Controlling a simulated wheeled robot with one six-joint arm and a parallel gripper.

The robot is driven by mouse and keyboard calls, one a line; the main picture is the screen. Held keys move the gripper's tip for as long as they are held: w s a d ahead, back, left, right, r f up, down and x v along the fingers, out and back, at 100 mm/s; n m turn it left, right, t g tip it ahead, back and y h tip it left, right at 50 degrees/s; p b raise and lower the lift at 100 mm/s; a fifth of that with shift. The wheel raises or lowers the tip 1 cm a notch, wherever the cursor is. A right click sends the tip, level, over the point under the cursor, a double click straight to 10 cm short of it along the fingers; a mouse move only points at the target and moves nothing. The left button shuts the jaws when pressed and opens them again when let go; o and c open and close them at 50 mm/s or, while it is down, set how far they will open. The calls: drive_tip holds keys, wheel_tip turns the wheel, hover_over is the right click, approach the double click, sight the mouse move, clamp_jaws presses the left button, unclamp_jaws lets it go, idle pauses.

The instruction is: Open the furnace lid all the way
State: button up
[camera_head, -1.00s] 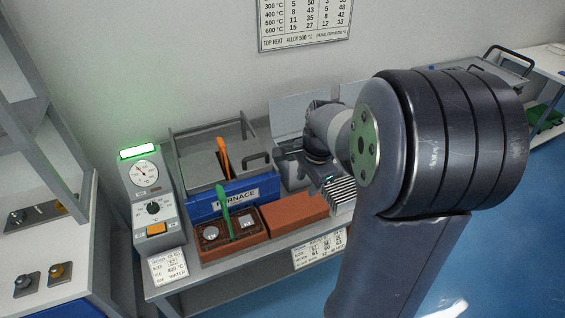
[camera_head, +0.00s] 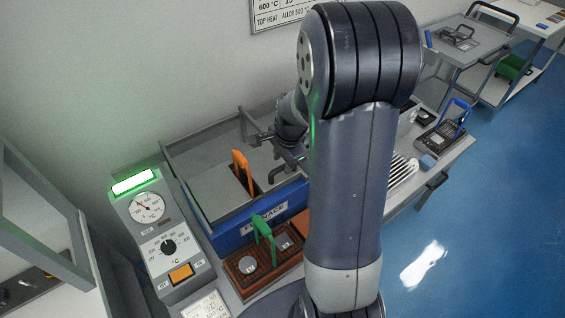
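The furnace (camera_head: 234,234) is a blue box with a white label, left of my arm. Its top is a flat grey panel (camera_head: 208,188) inside a raised grey rim. A dark slot shows in the top, with an orange handle (camera_head: 241,172) standing up from it. A dark hoop handle (camera_head: 286,168) is at the right part of the top. My gripper (camera_head: 262,138) is over the right rear part of the furnace top, close to the hoop handle. Whether it touches the handle, and whether its fingers are open, I cannot tell; my arm hides part of the right side.
A controller with a dial gauge (camera_head: 148,207), a knob and an orange button stands left of the furnace. A red-brown block (camera_head: 244,276) with a green-handled item is in front. A blue-handled device (camera_head: 441,138) sits at the right. Open blue floor lies right.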

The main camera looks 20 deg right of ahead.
drive_tip(key=shift+w+a+f, duration=0.1)
drive_tip(key=shift+w+f, duration=0.1)
drive_tip(key=shift+f, duration=0.7)
drive_tip(key=shift+c, duration=0.6)
clamp_jaws()
